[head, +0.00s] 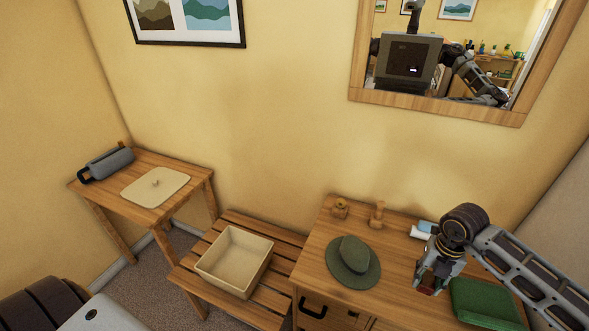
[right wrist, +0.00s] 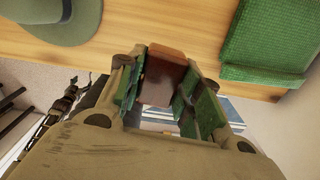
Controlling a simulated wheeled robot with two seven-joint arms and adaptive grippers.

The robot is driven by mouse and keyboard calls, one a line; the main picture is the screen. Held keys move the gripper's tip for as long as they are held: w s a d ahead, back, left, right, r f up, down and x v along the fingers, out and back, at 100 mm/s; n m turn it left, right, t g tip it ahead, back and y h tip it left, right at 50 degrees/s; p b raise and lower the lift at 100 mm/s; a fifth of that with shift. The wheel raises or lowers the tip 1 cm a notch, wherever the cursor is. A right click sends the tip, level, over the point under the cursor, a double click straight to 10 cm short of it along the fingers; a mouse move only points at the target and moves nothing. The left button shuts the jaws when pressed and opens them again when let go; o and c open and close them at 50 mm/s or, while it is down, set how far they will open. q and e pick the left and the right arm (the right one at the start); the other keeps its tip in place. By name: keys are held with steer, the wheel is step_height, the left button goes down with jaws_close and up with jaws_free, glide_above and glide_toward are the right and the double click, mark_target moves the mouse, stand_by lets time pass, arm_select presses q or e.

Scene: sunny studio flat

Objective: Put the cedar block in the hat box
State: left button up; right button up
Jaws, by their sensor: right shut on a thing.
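The cedar block (head: 428,290) is a small reddish-brown piece. My right gripper (head: 432,280) is shut on it above the front part of the wooden dresser top. In the right wrist view the block (right wrist: 162,80) sits between the two green-padded fingers of my right gripper (right wrist: 165,90). The hat box (head: 258,272) is a cream, open, empty-looking box on a slatted bench, well to the left of my right gripper. A cream lid with a small knob (head: 156,184) lies on the small table further left. My left gripper is not in view.
A green hat (head: 353,262) lies on the dresser (head: 312,248), between the gripper and the box. A green folded or boxy item (head: 484,304) lies right of the gripper. Two small wooden items (head: 377,213) stand behind the hat. A grey cylinder (head: 108,163) lies on the left table.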

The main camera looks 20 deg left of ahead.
steer(key=shift+n, duration=2.3)
steer(key=shift+d+r+n, duration=0.1)
steer(key=shift+n, duration=2.3)
steer(key=shift+d+r+n, duration=0.1)
steer(key=shift+n, duration=2.4)
steer(key=shift+d+n, duration=0.1)
steer(key=shift+n, duration=2.3)
steer(key=shift+w+d+r+n, duration=0.1)
steer(key=shift+d+n, duration=0.05)
steer(key=shift+n, duration=1.2)
steer(key=shift+d+r+n, duration=0.1)
steer(key=shift+n, duration=1.25)
steer(key=shift+w+d+r+n, duration=0.1)
steer(key=shift+d+n, duration=0.05)
steer(key=shift+n, duration=1.15)
steer(key=shift+d+r+n, duration=0.1)
steer(key=shift+d+n, duration=0.05)
steer(key=shift+n, duration=1.15)
steer(key=shift+w+d+r+n, duration=0.15)
steer(key=shift+d+n, duration=0.15)
steer(key=shift+n, duration=0.65)
steer(key=shift+w+d+r+n, duration=0.1)
steer(key=shift+d+n, duration=0.15)
steer(key=shift+n, duration=0.65)
steer(key=shift+w+d+r+n, duration=0.15)
steer(key=shift+d+n, duration=0.15)
steer(key=shift+n, duration=0.65)
steer(key=shift+d+n, duration=0.15)
steer(key=shift+n, duration=0.15)
